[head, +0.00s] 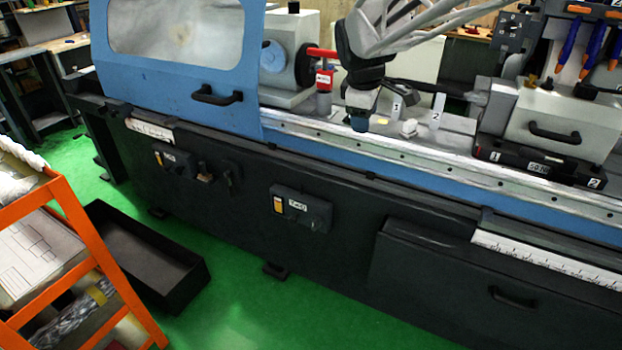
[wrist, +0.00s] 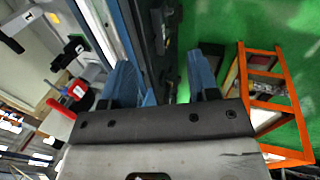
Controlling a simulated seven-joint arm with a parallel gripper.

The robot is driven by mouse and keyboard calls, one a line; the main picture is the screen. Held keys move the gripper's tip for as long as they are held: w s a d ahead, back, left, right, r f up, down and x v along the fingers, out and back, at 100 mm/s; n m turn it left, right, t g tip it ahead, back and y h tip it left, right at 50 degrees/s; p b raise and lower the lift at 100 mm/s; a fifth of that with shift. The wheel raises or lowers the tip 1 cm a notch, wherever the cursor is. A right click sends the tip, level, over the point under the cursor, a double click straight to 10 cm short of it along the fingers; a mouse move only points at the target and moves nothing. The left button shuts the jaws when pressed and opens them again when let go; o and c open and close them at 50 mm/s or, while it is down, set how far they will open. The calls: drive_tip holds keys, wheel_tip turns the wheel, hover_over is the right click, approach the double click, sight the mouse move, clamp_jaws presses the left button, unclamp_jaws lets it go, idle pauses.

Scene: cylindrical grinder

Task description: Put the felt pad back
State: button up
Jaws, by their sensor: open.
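My gripper (head: 359,121) hangs over the machine's front ledge in the head view, between the red-handled part and the white numbered tags. In the wrist view my gripper (wrist: 161,82) shows two blue fingers, spread apart, with nothing between them. I cannot pick out the felt pad with certainty. A small whitish block (head: 408,128) sits on the machine bed just right of my gripper; I cannot tell whether it is the pad.
White tags marked 1 (head: 396,106) and 2 (head: 437,111) stand right of my gripper. A red handle (head: 321,53) juts out at left. The blue guard (head: 180,60) bounds the left side. A black bin (head: 150,260) and an orange rack (head: 95,240) stand on the green floor.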

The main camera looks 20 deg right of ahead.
drive_tip(key=s+a+f+m, duration=0.2)
drive_tip(key=s+a+m, duration=0.1)
drive_tip(key=s, duration=0.5)
drive_tip(key=s+a+f+m+y, duration=0.1)
drive_tip(key=s+a+f+m, duration=0.1)
drive_tip(key=s+a, duration=0.4)
drive_tip(key=s+a+f+m+y, duration=0.1)
drive_tip(key=s+a+m, duration=0.3)
drive_tip(key=s, duration=0.8)
drive_tip(key=shift+s+a+f+m, duration=0.15)
drive_tip(key=shift+f+m, duration=0.35)
drive_tip(key=shift+f, duration=0.25)
